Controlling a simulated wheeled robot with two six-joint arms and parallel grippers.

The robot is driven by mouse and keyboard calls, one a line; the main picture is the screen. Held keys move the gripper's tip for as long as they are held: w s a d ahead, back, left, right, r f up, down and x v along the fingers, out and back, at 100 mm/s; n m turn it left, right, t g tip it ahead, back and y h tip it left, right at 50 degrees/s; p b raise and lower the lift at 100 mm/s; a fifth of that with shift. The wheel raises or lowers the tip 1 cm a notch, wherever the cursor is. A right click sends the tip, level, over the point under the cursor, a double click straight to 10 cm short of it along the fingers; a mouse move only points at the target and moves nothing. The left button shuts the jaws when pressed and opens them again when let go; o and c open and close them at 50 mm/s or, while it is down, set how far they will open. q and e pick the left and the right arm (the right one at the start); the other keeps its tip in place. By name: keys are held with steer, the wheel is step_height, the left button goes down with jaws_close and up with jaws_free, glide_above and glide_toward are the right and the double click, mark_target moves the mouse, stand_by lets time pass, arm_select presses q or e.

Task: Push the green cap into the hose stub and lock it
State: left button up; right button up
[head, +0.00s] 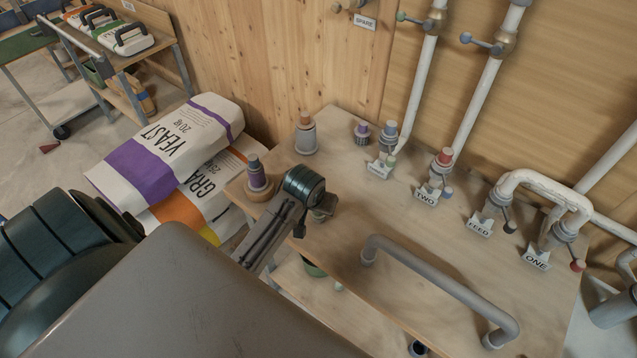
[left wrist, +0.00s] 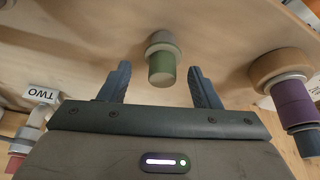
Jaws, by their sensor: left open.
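In the left wrist view a green cap (left wrist: 162,66) points toward my left gripper (left wrist: 159,75). A pale grey round collar (left wrist: 160,43) sits directly behind it, close against the wooden surface. I cannot tell whether this collar is the hose stub, or how deep the cap sits or whether it is locked. My left gripper is open, one finger on each side of the cap, with visible gaps. In the head view my left gripper (head: 322,208) is over the near left part of the table and mostly hides the cap. My right gripper is not in view.
A purple cap with a blue end (head: 254,172) stands in a wooden ring left of my gripper. Capped stubs and pipes marked TWO (head: 427,196), FEED (head: 479,229) and ONE (head: 536,260) line the back. A grey handrail (head: 440,280) crosses the front. Sacks (head: 165,150) lie left.

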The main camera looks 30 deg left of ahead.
arm_select(q)
steer(key=shift+w+a+f+p, duration=0.1)
steer(key=shift+w+f+p, duration=0.15)
steer(key=shift+f+p, duration=0.15)
steer(key=p+x, duration=0.1)
steer(key=x, duration=0.3)
steer(key=shift+a+p, duration=0.2)
steer(key=shift+p, duration=0.2)
steer(key=shift+w+f, duration=0.15)
steer(key=shift+f, duration=0.15)
steer(key=c, duration=1)
steer(key=shift+r, duration=0.1)
